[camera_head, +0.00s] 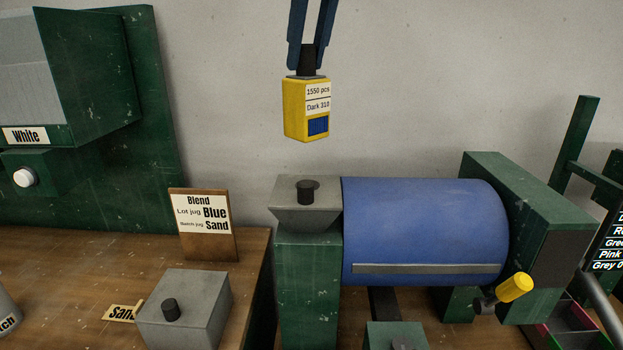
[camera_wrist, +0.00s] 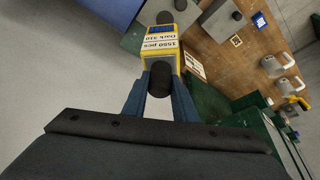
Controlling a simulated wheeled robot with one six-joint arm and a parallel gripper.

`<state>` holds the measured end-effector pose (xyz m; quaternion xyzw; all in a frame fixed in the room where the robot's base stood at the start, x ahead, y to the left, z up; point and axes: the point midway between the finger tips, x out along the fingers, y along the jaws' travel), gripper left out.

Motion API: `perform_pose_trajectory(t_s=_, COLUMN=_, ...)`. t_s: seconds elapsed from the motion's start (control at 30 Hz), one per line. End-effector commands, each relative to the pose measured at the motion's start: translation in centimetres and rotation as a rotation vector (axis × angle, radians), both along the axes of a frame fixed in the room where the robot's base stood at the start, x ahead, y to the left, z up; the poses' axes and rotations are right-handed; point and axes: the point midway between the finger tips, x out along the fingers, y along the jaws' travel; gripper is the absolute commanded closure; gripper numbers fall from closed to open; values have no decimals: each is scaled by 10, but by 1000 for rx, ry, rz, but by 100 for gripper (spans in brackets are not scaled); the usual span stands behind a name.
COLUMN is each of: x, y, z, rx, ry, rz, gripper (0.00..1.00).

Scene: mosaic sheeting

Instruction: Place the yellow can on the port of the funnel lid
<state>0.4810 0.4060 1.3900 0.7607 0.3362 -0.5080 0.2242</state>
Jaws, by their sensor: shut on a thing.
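The yellow can (camera_head: 293,108) has a white label reading "1550 pcs Dark 310" and a blue patch. My gripper (camera_head: 307,62) is shut on the black knob at its top, and the can hangs roughly upright in the air. The grey funnel lid (camera_head: 325,190) sits on a green post beside the blue drum, with a short black cylinder (camera_head: 307,188) on top. The can appears above it in the head view, with a clear gap. In the wrist view my gripper (camera_wrist: 161,85) holds the can (camera_wrist: 150,52), which partly hides what lies beyond it.
The blue drum (camera_head: 425,230) lies right of the funnel lid, with a yellow-handled crank (camera_head: 514,287). A wooden bench at left carries a grey box (camera_head: 190,290) with a black knob and a "Blend" sign (camera_head: 204,225). A green "White" hopper (camera_head: 85,75) stands behind.

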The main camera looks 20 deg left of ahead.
Motion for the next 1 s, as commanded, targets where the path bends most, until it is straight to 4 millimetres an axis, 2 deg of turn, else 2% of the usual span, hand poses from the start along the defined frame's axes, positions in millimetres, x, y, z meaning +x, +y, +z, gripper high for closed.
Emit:
perform_pose_trajectory(t_s=0.3, x=0, y=-1, z=-46, rx=0, ry=0, rz=-2, gripper=100)
perform_pose_trajectory(t_s=0.47, x=1, y=-1, z=-58, rx=1, ry=-1, rz=-2, gripper=100)
perform_pose_trajectory(t_s=0.7, x=0, y=-1, z=-90, rx=-1, ry=0, rz=-1, gripper=100)
perform_pose_trajectory(t_s=0.8, x=0, y=-1, z=-97, rx=0, ry=0, rz=-1, gripper=100)
perform_pose_trajectory(t_s=1.0, x=1, y=-1, z=-98, rx=0, ry=-1, rz=-1, gripper=100)
